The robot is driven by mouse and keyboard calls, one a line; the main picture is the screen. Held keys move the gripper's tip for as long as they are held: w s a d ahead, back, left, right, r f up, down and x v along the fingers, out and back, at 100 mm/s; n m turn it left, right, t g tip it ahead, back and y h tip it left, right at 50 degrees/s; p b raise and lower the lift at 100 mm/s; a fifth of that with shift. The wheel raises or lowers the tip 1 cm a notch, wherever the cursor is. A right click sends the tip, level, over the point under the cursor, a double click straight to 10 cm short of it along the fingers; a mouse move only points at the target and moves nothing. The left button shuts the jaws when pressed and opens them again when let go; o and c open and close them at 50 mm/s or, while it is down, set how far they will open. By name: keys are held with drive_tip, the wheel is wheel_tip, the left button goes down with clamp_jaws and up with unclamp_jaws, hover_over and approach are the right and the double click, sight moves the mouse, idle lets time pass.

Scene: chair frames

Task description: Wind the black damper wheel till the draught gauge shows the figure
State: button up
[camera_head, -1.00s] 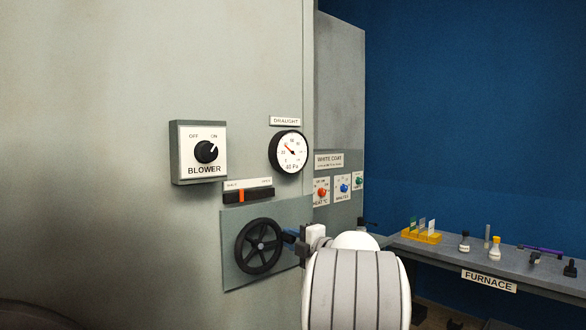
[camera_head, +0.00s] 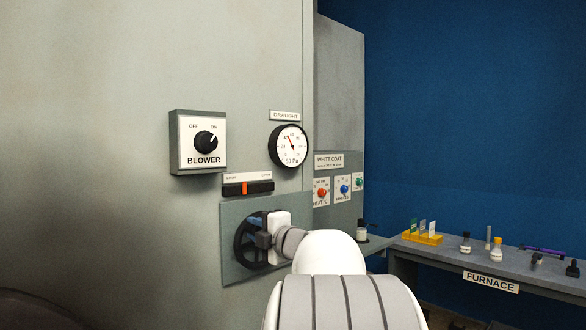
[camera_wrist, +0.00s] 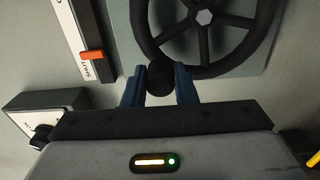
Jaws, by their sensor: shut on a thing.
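The black damper wheel (camera_head: 241,240) is on a grey plate on the cabinet front, partly hidden behind my gripper (camera_head: 265,240). In the wrist view the wheel's rim and spokes (camera_wrist: 172,36) fill the top, with a hex hub. My gripper's blue fingers (camera_wrist: 160,88) are shut on the wheel's black knob (camera_wrist: 160,76) at the rim. The round draught gauge (camera_head: 290,148) is above the wheel. Its red needle points up and slightly left, and its face reads 50 Pa.
A slider with an orange marker (camera_head: 244,188) sits just above the wheel plate. The blower switch box (camera_head: 198,180) is at upper left, its knob turned toward ON. Coloured knobs (camera_head: 322,193) are to the right. A furnace bench (camera_head: 450,260) with small items stands further right.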

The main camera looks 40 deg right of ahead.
drive_tip(key=shift+r, duration=0.1)
idle(0.6)
drive_tip(key=f+b, duration=0.1)
drive_tip(key=a+f+b, duration=0.1)
drive_tip(key=f+b, duration=0.1)
drive_tip(key=a+f+b, duration=0.1)
drive_tip(key=shift+a+f, duration=0.1)
drive_tip(key=shift+f, duration=0.25)
wheel_tip(320, 180, down, 4)
drive_tip(key=b, duration=0.3)
drive_tip(key=shift+r, duration=0.15)
drive_tip(key=shift+d, duration=0.3)
drive_tip(key=shift+r, duration=0.15)
